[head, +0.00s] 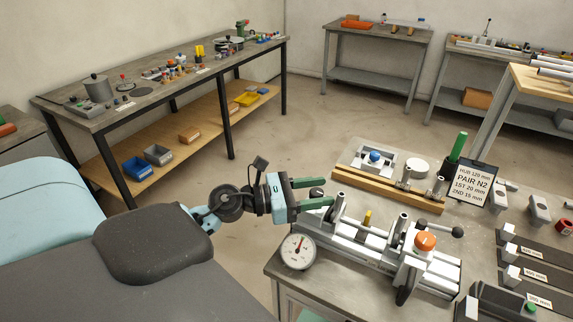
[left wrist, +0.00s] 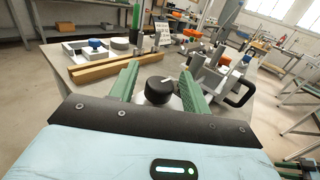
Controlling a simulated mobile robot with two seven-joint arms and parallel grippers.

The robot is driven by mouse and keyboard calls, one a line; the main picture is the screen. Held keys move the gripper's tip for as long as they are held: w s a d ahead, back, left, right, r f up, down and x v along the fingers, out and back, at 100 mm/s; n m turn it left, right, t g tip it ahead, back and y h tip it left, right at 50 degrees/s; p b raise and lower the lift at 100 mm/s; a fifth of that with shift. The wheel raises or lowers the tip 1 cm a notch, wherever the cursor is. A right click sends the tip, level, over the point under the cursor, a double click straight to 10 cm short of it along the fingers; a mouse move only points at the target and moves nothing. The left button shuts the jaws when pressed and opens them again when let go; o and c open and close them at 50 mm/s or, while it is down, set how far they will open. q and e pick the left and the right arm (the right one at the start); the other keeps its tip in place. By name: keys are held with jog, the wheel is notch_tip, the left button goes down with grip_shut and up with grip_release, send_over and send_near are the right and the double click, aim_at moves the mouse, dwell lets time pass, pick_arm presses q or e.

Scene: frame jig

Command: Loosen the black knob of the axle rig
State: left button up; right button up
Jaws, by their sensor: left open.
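The axle rig (head: 375,238) is a light grey metal frame with posts at the front of the near bench. A black knob (left wrist: 158,91) with a white mark on top shows in the left wrist view, between the two green fingers of my left gripper (left wrist: 160,70). The fingers are open, one on each side of it; I cannot tell whether they touch it. In the head view my left gripper (head: 328,192) reaches in at the rig's left end, and the knob there is mostly hidden by the fingers. My right gripper is not in view.
A round dial gauge (head: 298,251) is at the rig's near left corner, and an orange knob (head: 425,241) is on its right part. A wooden block (head: 388,189) lies behind. A sign (head: 472,185) and a green-topped post (head: 458,146) stand at the back.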

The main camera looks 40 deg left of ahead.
pick_arm(q)
jog(key=shift+f, duration=0.1)
jog(key=m+g+h+b, duration=0.2)
jog(key=h, duration=0.1)
jog(key=shift+f+g+b, duration=0.1)
jog(key=shift+g+b, duration=0.3)
jog(key=b+v, duration=0.2)
jog(key=v, duration=0.6)
jog(key=s+f+n+y, duration=0.4)
jog(key=f+n, duration=0.3)
jog(key=n, duration=0.5)
jog(key=s+f+n+g+y, duration=0.1)
jog(key=s+f+n+y, duration=0.3)
jog(key=f+n+y, duration=0.3)
jog(key=s+f+n+y, duration=0.5)
jog(key=f+n, duration=0.3)
jog(key=n, duration=0.8)
jog(key=shift+a+f+n+g+y, duration=0.2)
jog(key=shift+f+n+g+y, duration=0.15)
jog(key=shift+y, duration=0.25)
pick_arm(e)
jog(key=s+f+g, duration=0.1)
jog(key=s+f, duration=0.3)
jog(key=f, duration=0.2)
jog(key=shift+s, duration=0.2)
